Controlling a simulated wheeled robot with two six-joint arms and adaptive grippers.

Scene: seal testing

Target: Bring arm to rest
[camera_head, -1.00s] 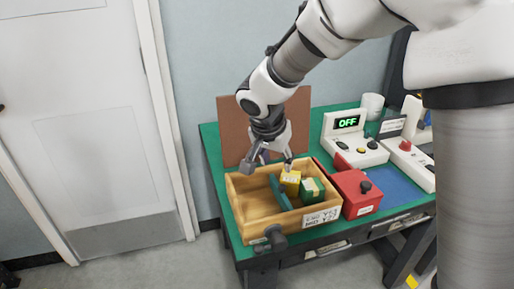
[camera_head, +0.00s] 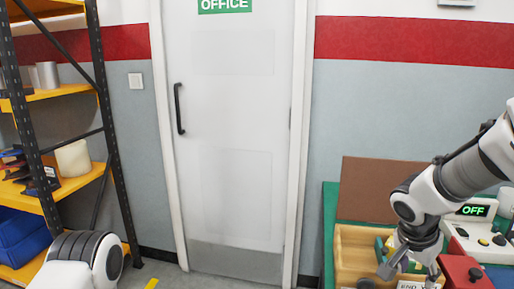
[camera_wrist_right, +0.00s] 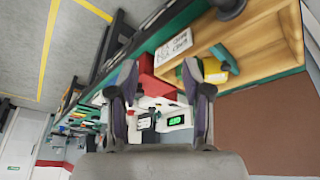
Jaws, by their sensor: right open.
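My right gripper (camera_head: 408,274) is open over the wooden box (camera_head: 365,236) at the lower right of the head view. Nothing shows between its jaws. In the right wrist view its two fingers (camera_wrist_right: 165,88) stand apart, and the box (camera_wrist_right: 284,34) lies beyond them at the upper right. A grey-white link of my left arm shows at the lower left of the head view. My left gripper is out of view.
A red box (camera_head: 466,272) and a white tester (camera_head: 478,238) reading OFF stand right of the wooden box. A brown board (camera_head: 385,182) stands behind it. A shelf rack (camera_head: 112,150) is at the left. The floor before the door (camera_head: 235,150) looks clear.

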